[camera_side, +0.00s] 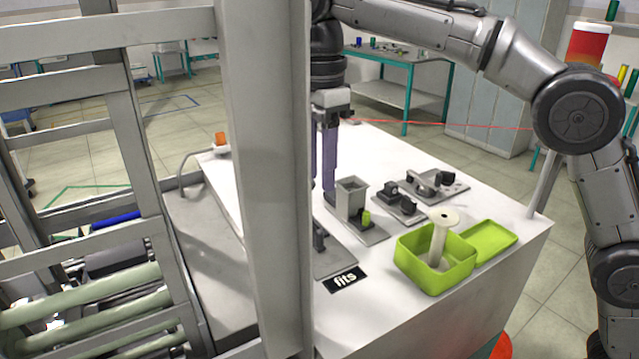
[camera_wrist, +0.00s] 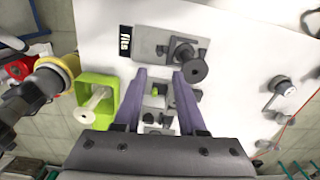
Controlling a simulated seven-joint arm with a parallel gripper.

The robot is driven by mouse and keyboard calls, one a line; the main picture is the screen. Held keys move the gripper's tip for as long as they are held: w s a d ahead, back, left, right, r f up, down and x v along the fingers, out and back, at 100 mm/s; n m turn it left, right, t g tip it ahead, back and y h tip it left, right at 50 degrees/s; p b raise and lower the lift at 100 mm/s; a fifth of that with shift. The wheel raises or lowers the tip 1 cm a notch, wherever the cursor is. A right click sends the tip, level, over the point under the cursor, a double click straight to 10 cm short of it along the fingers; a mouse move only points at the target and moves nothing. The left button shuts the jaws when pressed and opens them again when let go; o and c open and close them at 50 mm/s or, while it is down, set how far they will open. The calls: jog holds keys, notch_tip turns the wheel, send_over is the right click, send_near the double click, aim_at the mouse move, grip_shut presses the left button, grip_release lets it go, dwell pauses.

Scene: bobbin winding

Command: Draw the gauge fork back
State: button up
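My gripper (camera_side: 321,188) points down above the white table, its two purple fingers apart and nothing between the tips; it also shows in the wrist view (camera_wrist: 159,72). Below and between the fingers is a grey upright block (camera_side: 351,193) on a plate, with a small green peg (camera_side: 366,217). A grey plate (camera_wrist: 147,42) beside the "fits" label (camera_wrist: 125,39) carries a dark mechanism (camera_wrist: 183,52) with a round disc (camera_wrist: 195,71), close to the right fingertip. In the side view a frame post hides most of that plate. I cannot tell for certain which part is the gauge fork.
A green open box (camera_side: 436,262) holds a pale bobbin (camera_side: 438,240) leaning upright, with a green lid (camera_side: 490,240) beside it. Small dark fixtures (camera_side: 402,203) stand on plates behind. A red thread (camera_side: 450,125) crosses above the table's back. The front post (camera_side: 268,180) blocks the side view.

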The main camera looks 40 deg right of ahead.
aim_at(320, 232)
jog(key=shift+f, duration=5.3)
grip_shut()
